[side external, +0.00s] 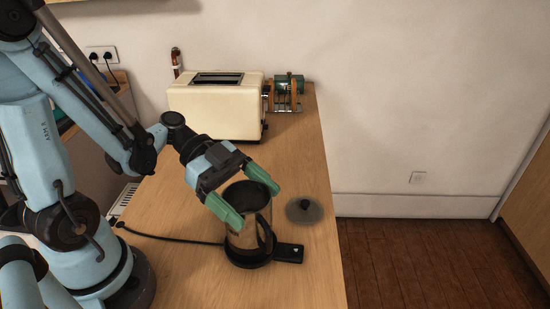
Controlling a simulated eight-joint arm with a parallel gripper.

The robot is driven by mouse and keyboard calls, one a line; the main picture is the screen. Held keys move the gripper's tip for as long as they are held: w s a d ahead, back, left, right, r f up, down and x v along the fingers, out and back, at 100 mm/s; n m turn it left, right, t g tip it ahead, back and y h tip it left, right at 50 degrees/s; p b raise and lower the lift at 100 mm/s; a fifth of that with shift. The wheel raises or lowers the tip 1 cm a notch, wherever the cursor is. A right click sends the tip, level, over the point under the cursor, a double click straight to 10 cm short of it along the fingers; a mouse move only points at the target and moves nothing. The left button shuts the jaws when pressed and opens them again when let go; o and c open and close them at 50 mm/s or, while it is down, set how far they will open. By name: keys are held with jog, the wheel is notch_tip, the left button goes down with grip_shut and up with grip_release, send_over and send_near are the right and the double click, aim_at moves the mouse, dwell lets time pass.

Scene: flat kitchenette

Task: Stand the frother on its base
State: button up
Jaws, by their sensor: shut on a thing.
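The black base (289,253) lies on the counter under the frother, with a flat tab sticking out to the right. The frother stands over the base; I cannot tell whether it rests fully on it or is slightly above.
A round grey lid (304,210) with a dark knob lies right of the frother, near the counter's right edge. A black cord (172,239) runs left from the base. A cream toaster (217,106) and a green metal device (288,92) stand at the back.

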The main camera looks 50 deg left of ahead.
jog(key=o, duration=1.6)
jog(key=shift+f, duration=0.1)
jog(key=shift+f, duration=0.7)
jog(key=shift+r, duration=0.1)
jog(key=shift+r, duration=0.2)
jog(key=shift+r, duration=2.05)
